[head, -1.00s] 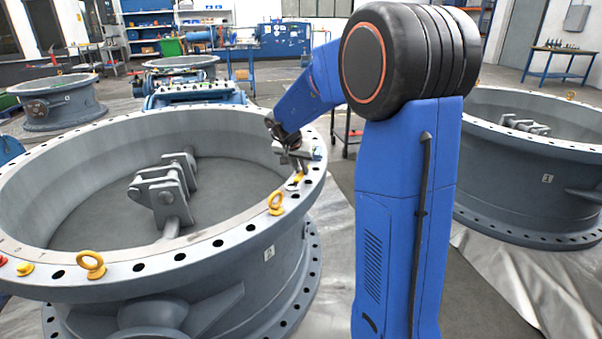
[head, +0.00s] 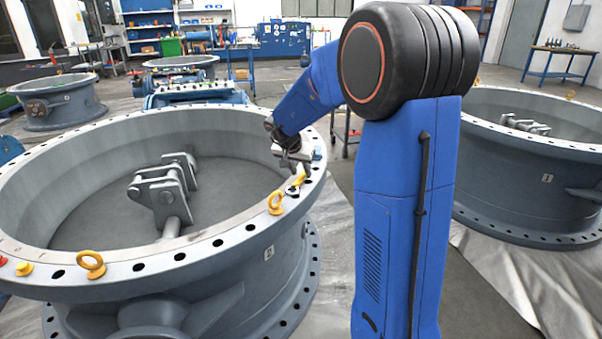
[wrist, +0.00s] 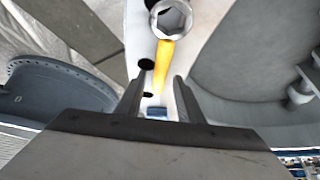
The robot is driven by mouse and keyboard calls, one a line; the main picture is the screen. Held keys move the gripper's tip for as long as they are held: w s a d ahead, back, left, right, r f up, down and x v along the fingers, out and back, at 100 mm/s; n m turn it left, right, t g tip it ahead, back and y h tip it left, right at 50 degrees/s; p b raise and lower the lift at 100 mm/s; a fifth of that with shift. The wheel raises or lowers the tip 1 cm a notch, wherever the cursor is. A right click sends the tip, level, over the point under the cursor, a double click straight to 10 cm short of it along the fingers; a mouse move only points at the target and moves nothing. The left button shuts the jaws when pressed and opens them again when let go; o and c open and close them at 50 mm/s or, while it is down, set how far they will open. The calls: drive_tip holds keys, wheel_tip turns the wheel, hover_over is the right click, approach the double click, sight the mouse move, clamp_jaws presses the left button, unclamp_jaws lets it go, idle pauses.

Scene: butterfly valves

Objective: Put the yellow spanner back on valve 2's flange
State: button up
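The yellow spanner (head: 299,180), with a silver ring end, lies on the flange (head: 215,247) of the large grey valve at left; I take this as valve 2, though its label is too small to read surely. The ring end points toward the near yellow eyebolt. My gripper (head: 292,164) is just above the flange, past the handle end. In the wrist view, my gripper (wrist: 160,78) has its fingers apart, with gaps on both sides of the yellow handle (wrist: 165,60). It looks open and not touching the spanner.
Yellow eyebolts (head: 276,203) (head: 92,265) stand on the flange rim. A small blue object (head: 317,153) sits on the rim beside my gripper and shows in the wrist view (wrist: 157,112). Another large valve (head: 520,165) stands at right. The valve's centre holds a grey bracket (head: 165,190).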

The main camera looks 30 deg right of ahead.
drive_tip(key=s+a+r+n+t+h, duration=0.1)
drive_tip(key=a+r+t, duration=0.25)
drive_tip(key=r, duration=0.75)
drive_tip(key=s+a+r+n+t, duration=0.15)
drive_tip(key=r+t, duration=0.35)
drive_tip(key=r, duration=0.7)
drive_tip(key=s+a+r+n+t+y, duration=0.3)
drive_tip(key=a+y, duration=0.1)
drive_tip(key=a, duration=0.5)
drive_tip(key=s+a+f+n+g+y, duration=0.3)
drive_tip(key=s+a+f, duration=0.3)
drive_tip(key=s, duration=0.3)
drive_tip(key=s+a+f+n+g+y, duration=0.25)
drive_tip(key=s+a+f, duration=0.3)
drive_tip(key=s, duration=0.45)
drive_tip(key=s+d+f+g+h, duration=0.2)
drive_tip(key=s+d+f, duration=0.1)
drive_tip(key=s+f, duration=0.2)
drive_tip(key=s+d+f+g+h, duration=0.1)
drive_tip(key=s+d+f, duration=0.3)
drive_tip(key=s, duration=0.6)
wheel_tip(320, 180, down, 2)
drive_tip(key=shift+d+m+g+h, duration=0.15)
drive_tip(key=shift+m+g+h, duration=0.2)
drive_tip(key=shift+g, duration=0.55)
